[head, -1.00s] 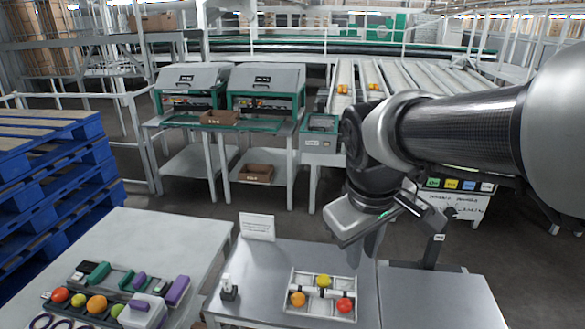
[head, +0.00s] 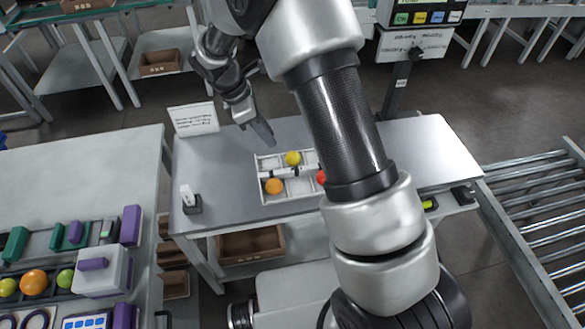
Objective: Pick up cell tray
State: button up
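The white cell tray (head: 300,187) lies on the grey metal table in the head view. A yellow tomato (head: 292,158) sits in a far cell, an orange one (head: 274,186) in a near left cell, and a red one (head: 321,177) at the right. A dark and white bar crosses the tray's middle. My arm hides the tray's right side. My gripper (head: 264,134) points down just beyond the tray's far left edge, apart from it. I see it side-on, so I cannot tell how far its fingers are apart.
A white sign (head: 194,120) and a small white-and-dark item (head: 190,200) stand left on the grey table (head: 225,165). A left bench (head: 80,180) holds tomatoes and tools. A roller conveyor (head: 540,215) is at the right. A label display (head: 428,17) stands behind.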

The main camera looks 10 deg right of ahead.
jog(key=b, duration=0.2)
send_near(296, 169)
jog(key=x, duration=0.3)
jog(key=shift+a+f, duration=0.1)
jog(key=shift+a, duration=0.25)
jog(key=shift+d+b+x, duration=0.15)
jog(key=shift+b+x, duration=0.05)
jog(key=shift+x, duration=1.15)
jog(key=shift+d+b+x, duration=0.15)
jog(key=shift+x, duration=1.15)
jog(key=shift+c, duration=0.4)
grip_shut()
